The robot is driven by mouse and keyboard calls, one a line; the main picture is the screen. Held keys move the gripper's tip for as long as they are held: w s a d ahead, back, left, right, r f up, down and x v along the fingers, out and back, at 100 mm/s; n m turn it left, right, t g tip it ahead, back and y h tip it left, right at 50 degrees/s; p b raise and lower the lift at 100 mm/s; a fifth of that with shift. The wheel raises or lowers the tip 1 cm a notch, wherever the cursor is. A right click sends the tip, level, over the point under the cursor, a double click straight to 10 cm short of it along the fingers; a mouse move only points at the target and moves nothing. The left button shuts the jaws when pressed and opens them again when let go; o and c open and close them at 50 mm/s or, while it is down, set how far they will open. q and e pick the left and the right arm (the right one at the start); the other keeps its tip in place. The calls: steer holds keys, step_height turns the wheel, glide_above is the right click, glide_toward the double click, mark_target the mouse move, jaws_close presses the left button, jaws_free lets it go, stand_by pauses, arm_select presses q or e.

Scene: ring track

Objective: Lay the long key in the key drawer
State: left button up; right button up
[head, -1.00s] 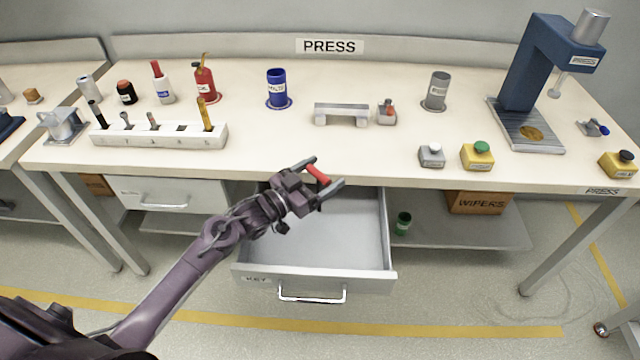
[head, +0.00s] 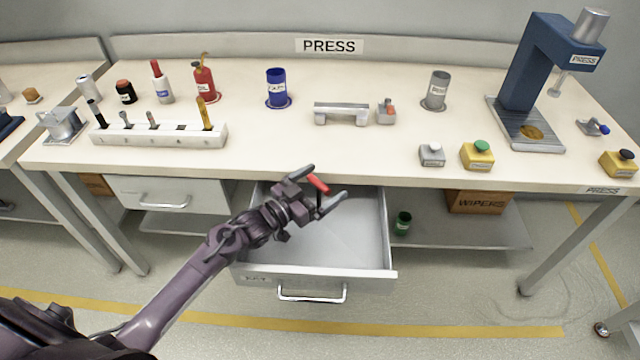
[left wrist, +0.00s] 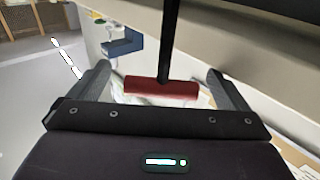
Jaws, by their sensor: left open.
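The long key, with a red T-shaped handle (head: 318,184) and a dark shaft, is at my left gripper (head: 327,184). The gripper is open. In the left wrist view, the red handle (left wrist: 161,88) lies between the spread fingers with a visible gap on each side, and the black shaft runs up the picture from it. The key drawer (head: 350,245) is pulled out under the bench. My left gripper is above its back part, near the bench's front edge. My right gripper is not in view.
The bench top (head: 330,155) overhangs the back of the drawer. A closed drawer (head: 170,197) is to the left. A green can (head: 402,223) and a wipers box (head: 478,201) are on the shelf to the right. The open drawer's floor looks clear.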

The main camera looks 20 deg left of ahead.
arm_select(q)
steer(key=shift+a+r, duration=0.1)
steer(key=shift+r, duration=0.15)
steer(key=v, duration=0.7)
steer(key=shift+s, duration=0.15)
steer(key=shift+a, duration=0.1)
